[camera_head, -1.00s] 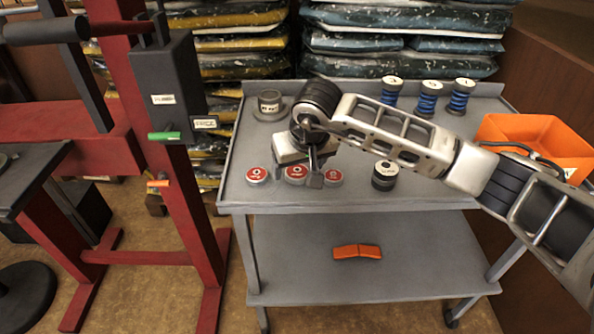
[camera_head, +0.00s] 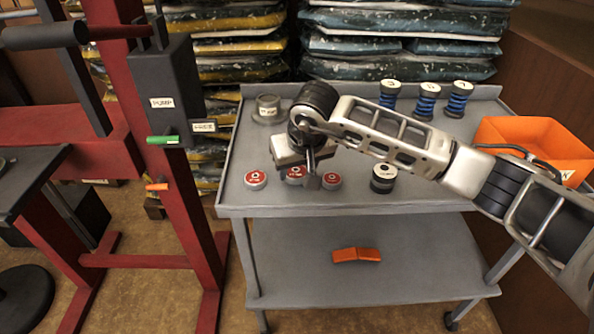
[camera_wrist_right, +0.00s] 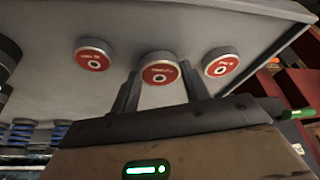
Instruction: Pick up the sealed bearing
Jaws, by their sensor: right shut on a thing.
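Three round, flat bearings with red tops and metal rims are in a row near the front edge of the grey cart top: a left one (camera_head: 255,179), a middle one (camera_head: 294,175) and a right one (camera_head: 331,180). My right gripper (camera_head: 303,177) points down at the middle one and partly hides it. In the right wrist view the middle bearing (camera_wrist_right: 160,69) is between the two fingertips, and my right gripper (camera_wrist_right: 160,83) is shut on it. It looks larger than its neighbours there. Whether it is clear of the cart top is hard to tell. My left gripper is not in view.
On the cart top (camera_head: 350,204) are a black, white-topped cylinder (camera_head: 383,178), a grey flanged part (camera_head: 268,109), several blue springs (camera_head: 427,101) and an orange bin (camera_head: 530,140). An orange piece (camera_head: 356,255) lies on the lower shelf. A red frame (camera_head: 185,215) stands left.

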